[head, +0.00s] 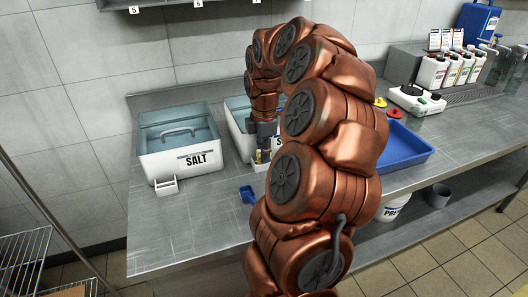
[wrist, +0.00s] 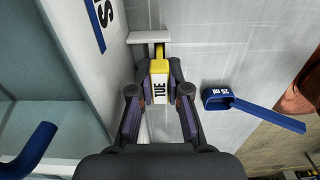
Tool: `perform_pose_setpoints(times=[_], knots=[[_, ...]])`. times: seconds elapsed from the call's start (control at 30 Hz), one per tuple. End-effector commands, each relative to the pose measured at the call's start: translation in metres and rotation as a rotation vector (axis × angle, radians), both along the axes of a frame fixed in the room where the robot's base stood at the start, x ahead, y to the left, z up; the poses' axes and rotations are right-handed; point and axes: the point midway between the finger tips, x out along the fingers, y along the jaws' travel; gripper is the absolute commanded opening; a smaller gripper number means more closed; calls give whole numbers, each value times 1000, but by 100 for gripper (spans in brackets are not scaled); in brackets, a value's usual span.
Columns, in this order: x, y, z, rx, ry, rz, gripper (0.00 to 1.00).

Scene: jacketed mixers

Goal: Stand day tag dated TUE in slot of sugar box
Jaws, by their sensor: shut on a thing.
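My gripper (wrist: 161,76) is shut on the day tag (wrist: 160,88), a white tag with a yellow end that reads TUE. The sugar box (head: 237,128) is partly hidden behind my arm in the head view; only an S of its label shows. In the wrist view its white wall (wrist: 88,60) is left of the tag. A white slot piece (wrist: 149,37) shows just beyond the tag, by that wall. The tag is over or at this piece; I cannot tell whether it is inside the slot. My gripper in the head view (head: 263,155) is low in front of the box.
A blue scoop (wrist: 220,99) lies right of my gripper. A blue tray (head: 405,150) and white bottles (head: 432,72) are further right. The bench front left is clear.

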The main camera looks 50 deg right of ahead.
Motion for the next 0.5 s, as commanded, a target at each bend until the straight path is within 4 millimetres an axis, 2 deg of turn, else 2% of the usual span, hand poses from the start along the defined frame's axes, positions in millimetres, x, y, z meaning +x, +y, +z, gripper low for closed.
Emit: perform_pose_setpoints(times=[0.1,0.13,0.37,0.5], knots=[[0,0,0,0,0,0,2],[0,0,0,0,0,0,19],[0,0,0,0,-1,0,43],[0,0,0,-1,-2,0,45]])
